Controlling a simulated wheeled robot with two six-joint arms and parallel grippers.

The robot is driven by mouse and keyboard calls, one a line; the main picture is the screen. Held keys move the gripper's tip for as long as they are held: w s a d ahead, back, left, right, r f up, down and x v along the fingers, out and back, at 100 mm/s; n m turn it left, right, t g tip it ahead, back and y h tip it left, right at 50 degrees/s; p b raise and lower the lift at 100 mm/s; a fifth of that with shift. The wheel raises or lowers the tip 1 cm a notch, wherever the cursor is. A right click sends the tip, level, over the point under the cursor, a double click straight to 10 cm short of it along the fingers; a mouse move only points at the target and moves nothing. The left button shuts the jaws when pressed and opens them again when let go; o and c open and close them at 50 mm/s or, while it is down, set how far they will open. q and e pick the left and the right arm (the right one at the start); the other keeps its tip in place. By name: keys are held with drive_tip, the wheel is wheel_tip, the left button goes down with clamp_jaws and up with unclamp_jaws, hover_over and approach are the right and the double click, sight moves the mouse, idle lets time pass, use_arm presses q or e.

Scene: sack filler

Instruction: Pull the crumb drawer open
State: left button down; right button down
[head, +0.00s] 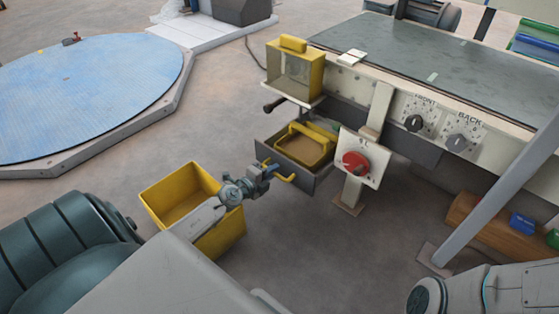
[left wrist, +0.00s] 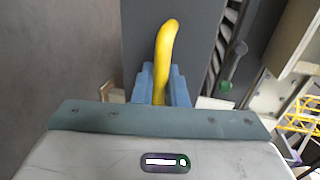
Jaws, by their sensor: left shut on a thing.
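The crumb drawer (head: 292,185) is a dark grey box low under the machine's left end. It stands partly out, and its open top shows a yellow-framed piece (head: 318,150) inside. Its yellow bar handle (head: 288,179) is on the front face. My left gripper (head: 268,171) is at the front and shut on the handle. In the left wrist view, the yellow handle (left wrist: 166,45) runs up between the blue-grey fingers of the left gripper (left wrist: 162,84), with the dark drawer front (left wrist: 139,30) behind it. My right gripper is out of view.
An open yellow bin (head: 225,237) stands on the floor beneath my left arm. A red knob on a white plate (head: 372,178) and a support leg (head: 352,190) stand close right of the drawer. A yellow box (head: 290,75) is above it.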

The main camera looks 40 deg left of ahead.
use_arm(q)
drive_tip(key=shift+s, duration=0.5)
drive_tip(key=c, duration=1.6)
unclamp_jaws()
drive_tip(key=shift+o, duration=0.2)
